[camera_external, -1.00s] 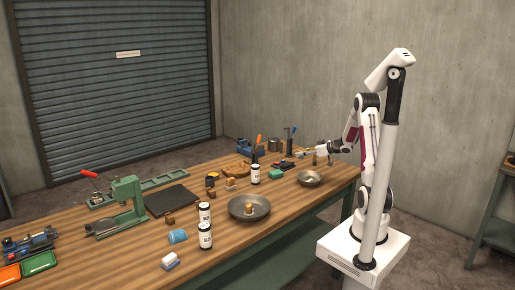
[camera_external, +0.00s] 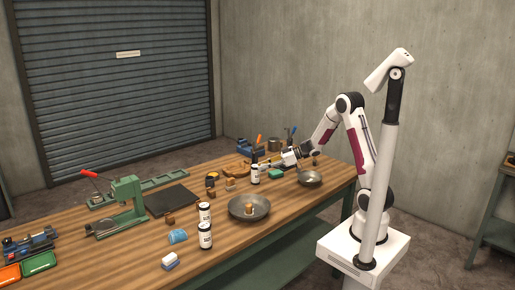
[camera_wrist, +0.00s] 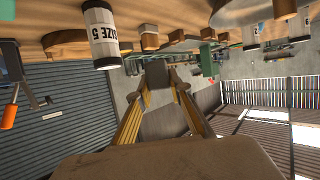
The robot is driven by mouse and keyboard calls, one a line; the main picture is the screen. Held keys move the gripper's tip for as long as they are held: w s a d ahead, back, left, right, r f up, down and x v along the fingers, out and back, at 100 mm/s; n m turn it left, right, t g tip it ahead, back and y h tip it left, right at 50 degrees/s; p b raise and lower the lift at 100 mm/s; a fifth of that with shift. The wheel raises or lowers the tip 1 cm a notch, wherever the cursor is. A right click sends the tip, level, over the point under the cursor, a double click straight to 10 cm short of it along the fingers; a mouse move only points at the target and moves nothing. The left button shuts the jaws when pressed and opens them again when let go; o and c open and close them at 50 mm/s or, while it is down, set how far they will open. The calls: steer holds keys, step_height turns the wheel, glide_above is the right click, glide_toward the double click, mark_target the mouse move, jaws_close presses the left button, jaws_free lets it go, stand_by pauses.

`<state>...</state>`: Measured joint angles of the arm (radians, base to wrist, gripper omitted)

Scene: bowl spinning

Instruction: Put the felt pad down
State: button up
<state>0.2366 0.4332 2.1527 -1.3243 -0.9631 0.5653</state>
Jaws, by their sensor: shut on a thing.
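In the wrist view my gripper (camera_wrist: 159,84) shows with its two yellow-striped fingers running toward each other. A small dark grey piece between the fingertips, apparently the felt pad (camera_wrist: 157,73), is gripped there; its outline is hard to tell from the fingertips. In the external view my gripper (camera_external: 270,162) reaches left over the back right part of the workbench, close to a black-and-white bottle (camera_external: 255,175). The pad is too small to make out in that view.
The wooden workbench (camera_external: 130,262) carries a large shallow bowl (camera_external: 238,213), a smaller bowl (camera_external: 310,182), a green block (camera_external: 276,174) and more labelled bottles (camera_external: 205,236). A green press (camera_external: 128,200) and dark mat (camera_external: 171,200) stand left.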

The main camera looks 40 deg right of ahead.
steer(key=s+a+n+g+y, duration=0.2)
steer(key=s+a, duration=0.1)
steer(key=a, duration=0.7)
steer(key=n+g, duration=0.2)
glide_above(249, 200)
steer(key=s+a, duration=0.3)
steer(key=s, duration=0.1)
steer(key=shift+w+d+r+y, duration=0.15)
steer(key=shift+w+y, duration=0.1)
steer(key=shift+y, duration=0.15)
steer(key=shift+f, duration=2.9)
steer(key=shift+f, duration=2.1)
steer(key=shift+f, duration=0.15)
